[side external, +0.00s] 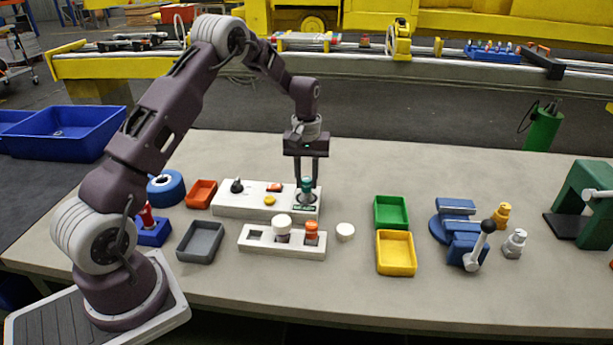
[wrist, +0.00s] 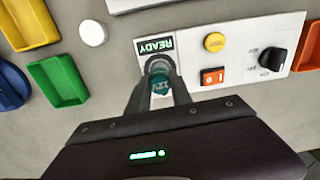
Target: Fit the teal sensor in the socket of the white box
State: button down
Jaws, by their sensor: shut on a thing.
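The teal sensor (side external: 307,184) is upright between the fingers of my gripper (side external: 306,181), which is shut on it. It stands over the right end of the white box (side external: 225,206). In the wrist view the teal top of the sensor, marked 12V (wrist: 161,88), is between the fingertips (wrist: 160,90). It lines up with a grey ring, the socket (wrist: 158,66), beside the READY label (wrist: 155,46) on the white box (wrist: 192,46). The sensor hides part of the socket, and I cannot tell how deep it sits.
The white box carries a black knob (side external: 237,186), an orange switch (side external: 274,187) and a yellow button (side external: 269,200). A white rack (side external: 265,250) with a white and an orange part stands in front. Green (side external: 391,212) and yellow (side external: 395,253) trays lie to the right.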

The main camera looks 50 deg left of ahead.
jog(key=shift+f, duration=0.8)
jog(key=c, duration=1.1)
grip_release()
jog(key=shift+o, duration=0.2)
jog(key=shift+r, duration=3.55)
